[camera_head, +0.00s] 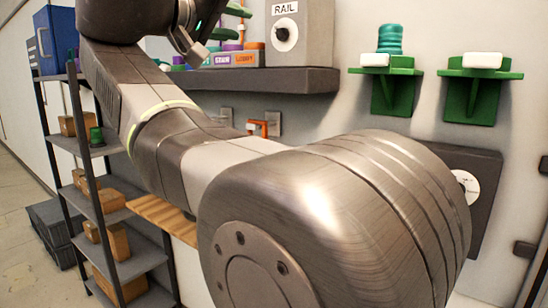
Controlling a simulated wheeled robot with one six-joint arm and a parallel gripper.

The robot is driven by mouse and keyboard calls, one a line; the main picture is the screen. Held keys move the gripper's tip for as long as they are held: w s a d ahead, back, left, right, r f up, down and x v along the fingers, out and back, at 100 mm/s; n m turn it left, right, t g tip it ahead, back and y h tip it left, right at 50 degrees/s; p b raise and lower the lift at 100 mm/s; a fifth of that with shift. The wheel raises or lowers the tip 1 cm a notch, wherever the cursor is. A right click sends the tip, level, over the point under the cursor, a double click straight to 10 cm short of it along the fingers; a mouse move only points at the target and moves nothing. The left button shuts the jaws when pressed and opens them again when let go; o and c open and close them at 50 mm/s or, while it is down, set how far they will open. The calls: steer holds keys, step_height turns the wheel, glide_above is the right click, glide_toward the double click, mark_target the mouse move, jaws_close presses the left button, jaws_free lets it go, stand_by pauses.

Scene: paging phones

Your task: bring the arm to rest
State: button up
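My arm fills the middle of the head view. Its large metal joint is close in front, and a link runs up and left to another joint at the top edge. Past that joint, part of what looks like my gripper (190,43) shows at the top edge, in front of the wall shelf's left end. The picture's top edge cuts it off, and its fingers cannot be made out clearly. I cannot tell whether it is open or shut, or whether it holds anything.
A dark wall shelf (300,80) bears a box marked RAIL (299,32) and small coloured items. Two green brackets (393,90) (468,97) with white pieces jut from the wall at right. A rack (150,262) with boxes stands at left. Floor shows at far left.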

mark_target(279, 31)
steer(key=p+x, duration=0.2)
steer(key=x, duration=1)
steer(key=shift+p, duration=0.3)
steer(key=shift+a+f+m+b, duration=0.1)
steer(key=shift+m+b, duration=0.25)
steer(key=shift+m, duration=0.15)
steer(key=shift+s+m, duration=0.25)
steer(key=shift+m, duration=0.65)
steer(key=m+b, duration=0.1)
steer(key=m, duration=0.3)
steer(key=shift+m, duration=0.4)
steer(key=m, duration=0.4)
steer(key=shift+s, duration=0.1)
steer(key=shift+d+m+p, duration=0.2)
steer(key=shift+m+p, duration=0.55)
steer(key=shift+m, duration=1.05)
steer(key=shift+s, duration=0.1)
